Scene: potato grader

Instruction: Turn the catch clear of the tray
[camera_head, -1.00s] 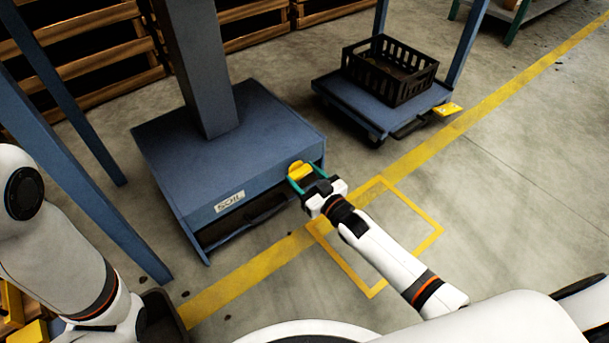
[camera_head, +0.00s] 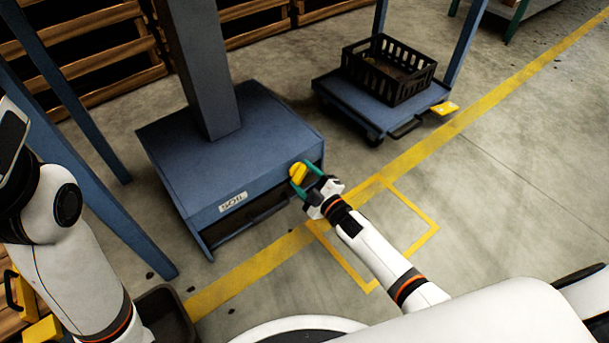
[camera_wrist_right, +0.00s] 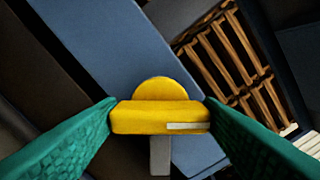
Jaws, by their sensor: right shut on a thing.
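The yellow catch (camera_head: 298,173) sits at the right front corner of the blue housing labelled SOIL (camera_head: 232,203). A dark tray (camera_head: 235,232) shows in the opening under the housing's front edge. My right gripper (camera_head: 305,180) is shut on the catch, its green fingers on either side. In the right wrist view the catch (camera_wrist_right: 160,118) is a yellow bar with a rounded top, held between the fingertips, with a grey stem below. The catch stands tilted in the head view; I cannot tell whether it still overlaps the tray.
A blue platform (camera_head: 343,99) with a black crate (camera_head: 400,88) stands at the back right; a second yellow piece (camera_head: 445,108) is at its corner. Blue posts stand at left. Clear floor with yellow lines (camera_head: 400,165) lies to the right.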

